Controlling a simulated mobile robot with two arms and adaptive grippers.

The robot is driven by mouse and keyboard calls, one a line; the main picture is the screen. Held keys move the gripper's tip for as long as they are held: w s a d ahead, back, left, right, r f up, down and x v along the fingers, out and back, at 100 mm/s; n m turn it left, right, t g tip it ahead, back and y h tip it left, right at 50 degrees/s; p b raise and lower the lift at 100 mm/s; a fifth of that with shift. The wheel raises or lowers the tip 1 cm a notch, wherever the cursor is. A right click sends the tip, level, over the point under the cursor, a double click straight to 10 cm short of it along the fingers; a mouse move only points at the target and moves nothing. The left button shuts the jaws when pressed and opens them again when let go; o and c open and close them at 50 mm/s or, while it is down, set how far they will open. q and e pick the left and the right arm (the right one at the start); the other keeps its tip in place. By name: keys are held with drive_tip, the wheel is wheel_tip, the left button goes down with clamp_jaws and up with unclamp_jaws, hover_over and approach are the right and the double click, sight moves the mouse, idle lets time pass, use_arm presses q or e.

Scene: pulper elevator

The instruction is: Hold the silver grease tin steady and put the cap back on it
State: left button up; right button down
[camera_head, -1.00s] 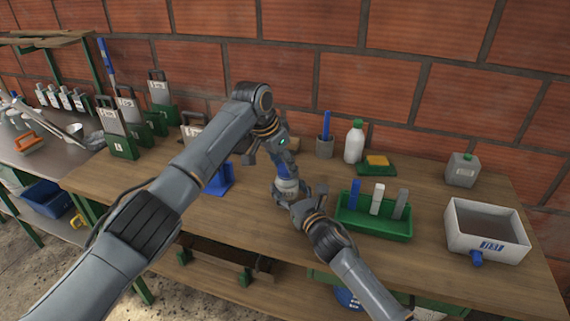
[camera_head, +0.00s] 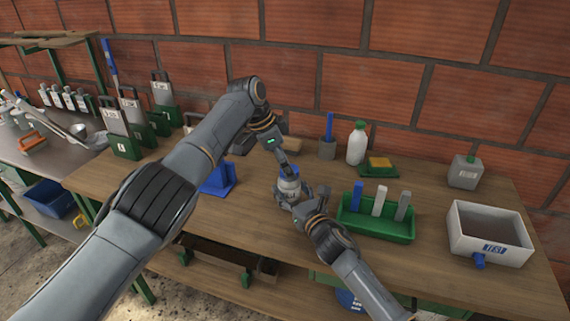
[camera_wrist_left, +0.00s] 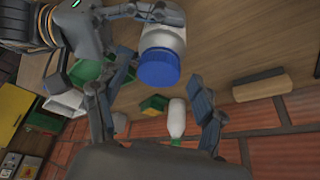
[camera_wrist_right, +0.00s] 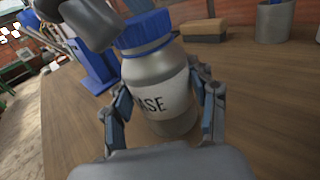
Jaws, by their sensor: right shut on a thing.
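The silver grease tin (camera_head: 289,189) stands upright on the wooden bench. In the right wrist view the tin (camera_wrist_right: 165,95) shows a white label with "ASE" readable. The blue cap (camera_wrist_right: 145,30) sits on its top, looking level; how tightly it sits I cannot tell. The cap (camera_wrist_left: 158,69) also faces the left wrist camera. My right gripper (camera_wrist_right: 165,98) is shut around the tin's sides, one finger on each side. My left gripper (camera_wrist_left: 160,88) is open and empty, apart from the cap. In the head view the left gripper (camera_head: 265,160) is just above and left of the tin.
A green tray (camera_head: 375,226) with upright blocks is right of the tin, and a blue stand (camera_head: 217,180) is left. Behind stand a grey cup (camera_head: 327,149), a white bottle (camera_head: 357,145) and a sponge on a green dish (camera_head: 379,165). A white bin (camera_head: 489,233) is far right.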

use_arm(q)
drive_tip(key=shift+d+r, duration=0.1)
drive_tip(key=shift+r, duration=2.15)
drive_tip(key=o, duration=0.6)
drive_tip(key=shift+c, duration=0.2)
drive_tip(key=shift+r, duration=0.1)
drive_tip(key=v, duration=1.2)
use_arm(e)
drive_tip(key=shift+c, duration=1.6)
unclamp_jaws()
